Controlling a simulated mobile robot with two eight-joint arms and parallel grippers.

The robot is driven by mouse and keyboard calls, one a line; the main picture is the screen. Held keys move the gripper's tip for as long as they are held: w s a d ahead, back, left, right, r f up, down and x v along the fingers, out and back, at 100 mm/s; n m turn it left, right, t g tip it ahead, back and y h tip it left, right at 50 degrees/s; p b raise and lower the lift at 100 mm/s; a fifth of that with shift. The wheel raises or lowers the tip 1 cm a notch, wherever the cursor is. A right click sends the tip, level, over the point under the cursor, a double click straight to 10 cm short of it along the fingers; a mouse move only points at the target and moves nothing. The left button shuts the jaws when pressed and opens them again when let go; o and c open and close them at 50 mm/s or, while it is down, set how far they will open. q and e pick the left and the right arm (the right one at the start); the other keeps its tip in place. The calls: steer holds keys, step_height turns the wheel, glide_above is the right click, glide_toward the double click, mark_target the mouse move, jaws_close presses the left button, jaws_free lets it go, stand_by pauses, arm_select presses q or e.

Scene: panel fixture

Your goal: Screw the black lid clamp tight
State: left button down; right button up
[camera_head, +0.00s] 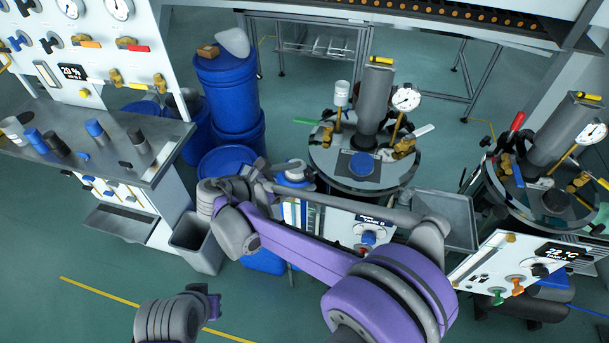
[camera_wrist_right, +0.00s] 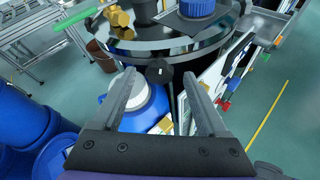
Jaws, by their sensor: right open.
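The black lid clamp (camera_wrist_right: 159,71) is a dark round knob at the rim of the vessel lid (camera_wrist_right: 150,46) in the right wrist view. I cannot make it out in the head view, where my right arm and gripper are close to that side of the lid (camera_head: 327,168). My right gripper (camera_wrist_right: 162,75) is open, and its two grey fingers stand either side of the knob in the picture. The fingers look apart from the knob, with nothing held; the exact depth gap is unclear.
A blue-and-white canister (camera_wrist_right: 150,105) stands below the lid. Blue drums (camera_head: 226,85) stand behind. A grey bin (camera_head: 196,243) is left of my right arm. A second vessel (camera_head: 553,205) stands at right, and a panel bench (camera_head: 88,142) at left. Open floor lies at lower left.

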steer(key=shift+x, duration=0.95)
steer(key=shift+c, duration=0.3)
jaws_close()
